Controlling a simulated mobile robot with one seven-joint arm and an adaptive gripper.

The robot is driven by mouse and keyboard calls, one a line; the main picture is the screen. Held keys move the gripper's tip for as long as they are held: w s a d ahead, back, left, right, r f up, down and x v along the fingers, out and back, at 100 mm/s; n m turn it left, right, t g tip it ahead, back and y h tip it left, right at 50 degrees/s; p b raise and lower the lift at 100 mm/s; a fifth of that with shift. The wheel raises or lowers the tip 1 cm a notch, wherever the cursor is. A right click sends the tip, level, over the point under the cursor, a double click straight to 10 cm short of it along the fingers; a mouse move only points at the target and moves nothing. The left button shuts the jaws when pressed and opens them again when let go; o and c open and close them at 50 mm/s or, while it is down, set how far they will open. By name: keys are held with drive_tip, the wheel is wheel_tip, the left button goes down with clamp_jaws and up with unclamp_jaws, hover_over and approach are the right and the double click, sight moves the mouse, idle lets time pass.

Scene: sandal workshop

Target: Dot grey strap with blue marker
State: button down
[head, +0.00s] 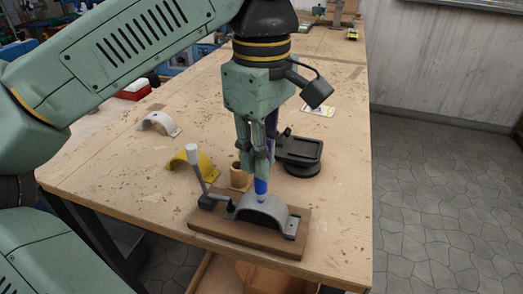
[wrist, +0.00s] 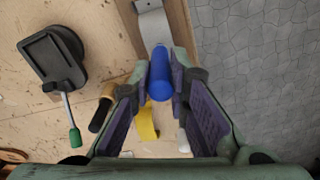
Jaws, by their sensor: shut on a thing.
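The grey strap (head: 268,207) is an arched piece sitting on a wooden base (head: 246,246) near the table's front edge. It also shows at the top of the wrist view (wrist: 155,30). My gripper (head: 257,172) is above the strap, pointing down, shut on the blue marker (head: 261,186). The marker stands roughly upright, its lower end at the crown of the arch; I cannot tell whether it touches. In the wrist view the marker (wrist: 160,78) lies between both fingers. Any mark under the tip is hidden or too small to tell.
A clamp with a white handle (head: 193,155) stands at the base's left end.

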wheel_tip(320, 180, up, 2)
drive_tip(key=shift+r+p, duration=0.2)
drive_tip(key=shift+p, duration=0.3)
drive_tip(key=shift+r, duration=2.35)
drive_tip(key=shift+w, duration=0.1)
